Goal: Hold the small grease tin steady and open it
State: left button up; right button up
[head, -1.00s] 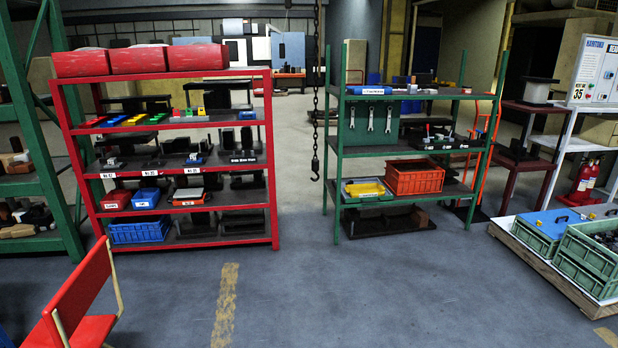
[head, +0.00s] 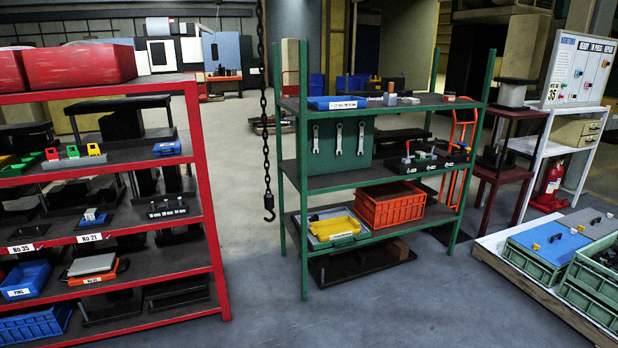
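I cannot make out a grease tin in the head view. Neither of my grippers is in view. The green shelf rack (head: 385,178) stands ahead, with small items on its top shelf and a blue tray (head: 337,103) at its left end. Three wrenches (head: 338,139) hang on its green back panel. Small parts on its middle shelf are too small to name surely.
The red rack (head: 206,232) stands close on the left. A chain with a hook (head: 268,205) hangs between the racks. An orange crate (head: 390,206) and a yellow-filled tray (head: 335,227) sit on the green rack's low shelf. Green crates (head: 597,262) stand right. The floor in front is clear.

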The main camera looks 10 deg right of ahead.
aim_at(448, 98)
jog(key=i+l+z, duration=0.1)
jog(key=i+z, duration=1.05)
jog(key=i+l, duration=0.3)
jog(key=i, duration=0.15)
jog(key=i+l+z, duration=0.1)
jog(key=i+l, duration=0.15)
jog(key=i, duration=0.25)
jog(key=i+l+u, duration=0.15)
jog(key=l, duration=0.2)
jog(key=i+l+u, duration=0.3)
jog(key=l, duration=0.4)
jog(key=i+l+u, duration=0.15)
jog(key=l, duration=0.25)
jog(key=i, duration=0.05)
